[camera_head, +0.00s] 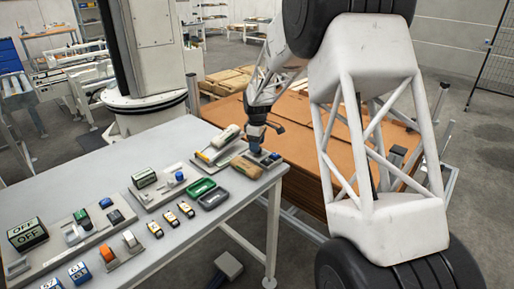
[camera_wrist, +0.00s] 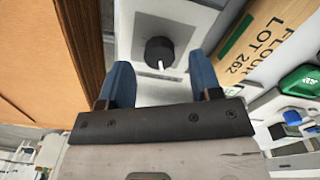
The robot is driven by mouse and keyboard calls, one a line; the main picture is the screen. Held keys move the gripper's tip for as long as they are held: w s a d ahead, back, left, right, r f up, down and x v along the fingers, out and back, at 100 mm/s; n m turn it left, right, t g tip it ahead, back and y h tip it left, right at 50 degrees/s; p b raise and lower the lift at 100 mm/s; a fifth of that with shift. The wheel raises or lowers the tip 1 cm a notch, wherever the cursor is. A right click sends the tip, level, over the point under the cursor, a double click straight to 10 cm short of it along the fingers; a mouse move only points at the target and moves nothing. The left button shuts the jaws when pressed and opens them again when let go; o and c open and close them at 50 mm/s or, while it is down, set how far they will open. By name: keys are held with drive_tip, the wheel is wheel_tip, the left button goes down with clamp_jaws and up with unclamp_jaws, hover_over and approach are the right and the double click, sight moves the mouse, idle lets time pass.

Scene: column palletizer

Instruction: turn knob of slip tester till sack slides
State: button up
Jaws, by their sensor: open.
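A round black knob (camera_wrist: 160,50) with a white pointer line sits on a pale plate (camera_wrist: 185,12) in the wrist view. The pointer runs toward the lower edge of the picture. My gripper (camera_wrist: 161,62) is open, its blue fingers apart on either side of the knob; I cannot tell whether they touch it. In the head view my gripper (camera_head: 256,143) points down at the table's far right corner, and the knob is not clearly visible. A tan sack (camera_wrist: 262,40) marked FLOUR LOT 262 lies beside the plate. A pale sack (camera_head: 227,136) rests on a grey plate (camera_head: 205,158).
A green tray (camera_head: 201,187) and a dark tray (camera_head: 213,199) stand in front of the sacks. Several small devices line the grey table (camera_head: 100,181) to the left. A large brown cardboard stack (camera_head: 300,130) stands close behind the table's corner.

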drive_tip(key=shift+f, duration=0.9)
drive_tip(key=shift+c, duration=0.4)
drive_tip(key=c, duration=0.9)
drive_tip(key=shift+o, duration=0.2)
